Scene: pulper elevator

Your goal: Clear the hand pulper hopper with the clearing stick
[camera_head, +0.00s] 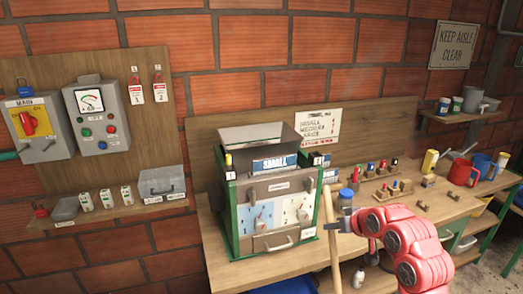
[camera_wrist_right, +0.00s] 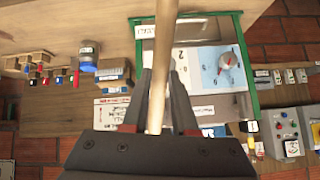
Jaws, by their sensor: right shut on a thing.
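A green-framed machine (camera_head: 241,213) with two dial panels, a front handle and a label reading "SMALL" stands on the wooden bench. A grey metal hopper-like top (camera_head: 240,136) rises above it; its inside cannot be seen. My right gripper (camera_head: 342,222) is in front of the bench, to the right of the machine, shut on a pale wooden stick (camera_head: 329,207). The stick is nearly upright and apart from the hopper top. In the right wrist view, the stick (camera_wrist_right: 163,50) runs between the two fingers (camera_wrist_right: 160,95), with a dial panel behind it. My left gripper is not in view.
Small bottles and blocks (camera_head: 383,168) stand on the bench right of the machine, with a red mug (camera_head: 463,171) farther right. Control boxes (camera_head: 98,117) hang on a board at left. A small shelf (camera_head: 460,115) holds cups.

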